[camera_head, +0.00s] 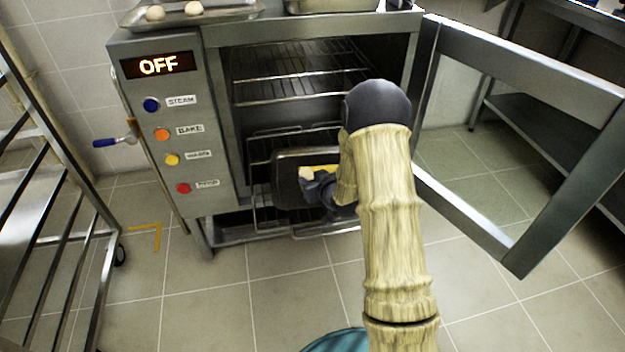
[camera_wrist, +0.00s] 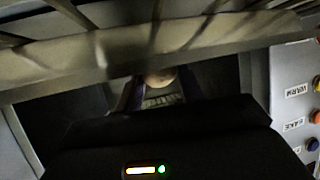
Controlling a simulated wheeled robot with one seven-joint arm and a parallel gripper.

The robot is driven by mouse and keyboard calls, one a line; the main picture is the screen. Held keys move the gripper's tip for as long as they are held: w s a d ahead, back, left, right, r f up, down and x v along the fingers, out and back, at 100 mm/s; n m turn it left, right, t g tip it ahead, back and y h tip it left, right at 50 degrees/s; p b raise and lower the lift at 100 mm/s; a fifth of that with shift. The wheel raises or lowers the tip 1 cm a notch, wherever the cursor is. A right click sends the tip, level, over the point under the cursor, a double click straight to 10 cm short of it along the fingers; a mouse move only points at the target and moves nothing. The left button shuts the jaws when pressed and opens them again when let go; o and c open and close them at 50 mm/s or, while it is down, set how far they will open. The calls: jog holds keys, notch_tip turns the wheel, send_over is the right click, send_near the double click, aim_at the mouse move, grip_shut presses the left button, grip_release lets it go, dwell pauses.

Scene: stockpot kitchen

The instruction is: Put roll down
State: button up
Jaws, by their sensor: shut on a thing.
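A pale roll (camera_head: 306,173) is at the tip of my gripper (camera_head: 312,180), inside the open oven over a dark tray (camera_head: 288,196). The gripper is shut on the roll, partly hidden behind my arm. I cannot tell whether the roll touches the tray. In the wrist view the roll (camera_wrist: 160,77) shows dimly between the fingers, mostly hidden by the gripper body. A yellow strip shows beside the roll in the head view; I cannot tell what it is.
The oven door (camera_head: 520,140) stands open on the right. Wire racks (camera_head: 290,85) sit above the dark tray. The control panel (camera_head: 175,140) reads OFF. Two pale rolls (camera_head: 155,13) lie on a tray on top of the oven. A metal rack (camera_head: 45,210) stands at left.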

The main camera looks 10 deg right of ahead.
jog(key=shift+s+f+b, duration=0.1)
jog(key=shift+f+b, duration=0.2)
jog(key=shift+f, duration=0.25)
jog(key=o, duration=1)
jog(key=shift+s+f, duration=0.1)
jog(key=shift+f, duration=0.05)
jog(key=shift+c, duration=0.2)
jog(key=shift+r+p, duration=0.45)
jog(key=shift+r, duration=0.05)
jog(key=p+v, duration=0.1)
jog(key=v, duration=0.2)
jog(key=p+v, duration=0.1)
jog(key=v, duration=0.3)
jog(key=p+v, duration=0.1)
jog(key=v, duration=0.3)
jog(key=shift+d+r+p, duration=0.15)
jog(key=shift+r+p, duration=0.2)
jog(key=shift+s+r, duration=0.1)
jog(key=shift+s, duration=0.2)
